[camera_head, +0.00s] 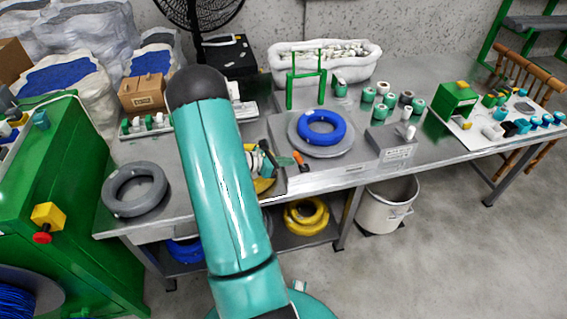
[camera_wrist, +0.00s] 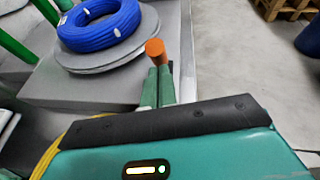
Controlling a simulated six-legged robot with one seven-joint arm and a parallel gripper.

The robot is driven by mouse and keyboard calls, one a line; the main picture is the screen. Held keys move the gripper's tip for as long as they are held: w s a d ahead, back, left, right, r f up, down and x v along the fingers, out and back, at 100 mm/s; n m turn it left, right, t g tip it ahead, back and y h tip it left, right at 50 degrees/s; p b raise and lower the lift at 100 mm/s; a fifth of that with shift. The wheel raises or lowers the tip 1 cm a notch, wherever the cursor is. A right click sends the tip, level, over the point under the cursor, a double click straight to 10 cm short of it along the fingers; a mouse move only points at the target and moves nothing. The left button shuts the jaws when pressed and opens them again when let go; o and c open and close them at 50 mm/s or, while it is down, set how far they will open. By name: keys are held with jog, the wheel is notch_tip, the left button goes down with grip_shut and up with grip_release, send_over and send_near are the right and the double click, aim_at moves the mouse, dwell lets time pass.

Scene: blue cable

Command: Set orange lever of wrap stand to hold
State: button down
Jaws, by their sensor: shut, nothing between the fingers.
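The wrap stand (camera_head: 283,178) is a grey base on the metal table. It bears a round grey plate (camera_head: 345,151) with a blue cable coil (camera_head: 322,128) and a green post frame (camera_head: 289,92). The orange lever (camera_head: 297,157) sticks up at the stand's front edge. In the wrist view its orange end (camera_wrist: 154,48) shows just beyond the fingertips. My gripper (camera_head: 284,161) is shut and empty, close beside the lever on its left in the head view. In the wrist view the green fingers (camera_wrist: 157,78) lie together; whether they touch the lever I cannot tell.
A grey box (camera_head: 390,143) stands right of the plate, with several green-white rolls (camera_head: 380,100) behind. A grey ring (camera_head: 136,189) lies at the table's left. A yellow coil (camera_head: 306,215) lies on the lower shelf.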

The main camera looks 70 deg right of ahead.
jog(key=shift+r, duration=0.1)
jog(key=shift+s+d+r+t+y, duration=0.3)
jog(key=shift+s+r+t+y, duration=0.2)
jog(key=shift+t, duration=0.25)
jog(key=shift+s+d+r+t+y, duration=0.25)
jog(key=shift+s+r+t+y, duration=0.2)
jog(key=shift+t, duration=0.3)
jog(key=s+t+y, duration=0.1)
jog(key=s+d+r+t+y, duration=0.1)
jog(key=t, duration=0.1)
jog(key=shift+s+d+m, duration=0.2)
jog(key=shift+s+m, duration=0.05)
jog(key=shift+m, duration=0.15)
jog(key=shift+s+d+r, duration=0.15)
jog(key=shift+s+d, duration=0.3)
jog(key=shift+s, duration=0.25)
jog(key=shift+s+d, duration=0.15)
jog(key=shift+s, duration=0.2)
jog(key=shift+r, duration=0.1)
notch_tip(320, 180, up, 11)
send_over(300, 158)
jog(key=w+a, duration=0.3)
jog(key=a, duration=0.1)
jog(key=shift+w+a, duration=0.15)
jog(key=shift+w, duration=0.05)
